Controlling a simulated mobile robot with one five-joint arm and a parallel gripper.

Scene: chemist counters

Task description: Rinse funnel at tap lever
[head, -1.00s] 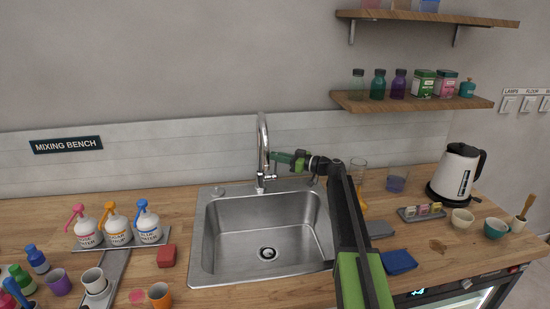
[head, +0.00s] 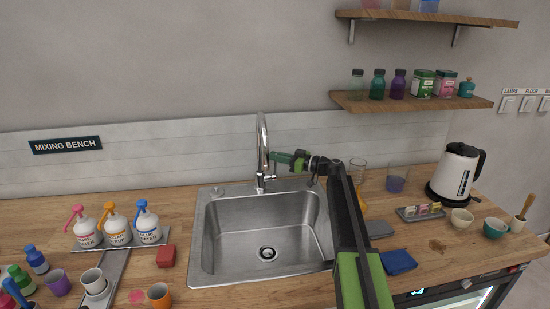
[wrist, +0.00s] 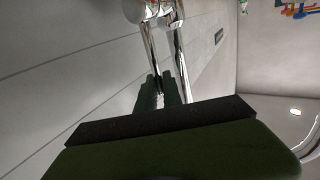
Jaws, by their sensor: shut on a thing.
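The chrome tap (head: 263,148) stands at the back rim of the steel sink (head: 205,240). My gripper (head: 275,158) reaches in from the right and is at the tap's column, above its base. In the wrist view my dark fingers (wrist: 160,92) are closed on a thin shiny metal piece, which looks like the tap lever (wrist: 159,101). The tap also shows beyond them in the wrist view (wrist: 149,45). I cannot make out any water running from the spout. I see no funnel in either view.
A shelf (head: 415,102) hangs above. The basin is empty.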

